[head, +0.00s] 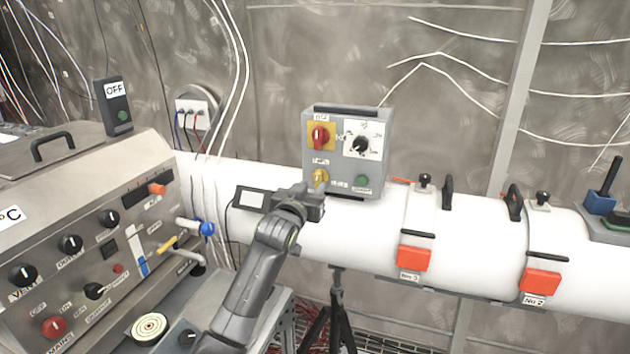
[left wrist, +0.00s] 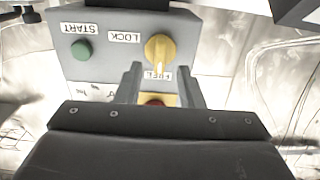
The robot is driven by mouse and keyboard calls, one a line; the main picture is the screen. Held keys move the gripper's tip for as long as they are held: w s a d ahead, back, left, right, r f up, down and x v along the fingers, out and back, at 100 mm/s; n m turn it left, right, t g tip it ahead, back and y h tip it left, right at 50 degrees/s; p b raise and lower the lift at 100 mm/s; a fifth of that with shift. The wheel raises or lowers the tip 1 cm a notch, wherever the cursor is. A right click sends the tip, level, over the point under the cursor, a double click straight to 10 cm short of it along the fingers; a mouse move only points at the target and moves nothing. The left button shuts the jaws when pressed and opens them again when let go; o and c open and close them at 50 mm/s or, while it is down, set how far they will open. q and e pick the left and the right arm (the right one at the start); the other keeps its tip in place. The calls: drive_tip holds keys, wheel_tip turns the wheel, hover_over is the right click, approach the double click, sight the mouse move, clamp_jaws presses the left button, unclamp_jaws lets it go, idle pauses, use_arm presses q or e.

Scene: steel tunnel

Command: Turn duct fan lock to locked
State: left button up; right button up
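The duct fan lock is a yellow knob (head: 320,178) on the lower left of a grey control box (head: 345,124) on the white duct. It also shows in the left wrist view (left wrist: 158,48), where the picture is upside down. Its white mark points at the FREE label (left wrist: 158,75); the LOCK label (left wrist: 125,37) is to one side. My left gripper (head: 314,190) is in front of the box, just below the knob. In the left wrist view its two fingers (left wrist: 159,80) are apart, with nothing visibly held; contact with the knob cannot be told. My right gripper is out of view.
A green START button (head: 362,182) is beside the knob; a red switch (head: 319,137) and a black dial (head: 361,144) are above. A sloped console (head: 75,240) stands at left. Orange latches (head: 413,259) are on the duct (head: 460,240) at right.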

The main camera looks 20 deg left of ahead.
sight(317, 181)
use_arm(q)
drive_tip(key=shift+w, duration=1.65)
drive_tip(key=shift+c, duration=0.3)
clamp_jaws()
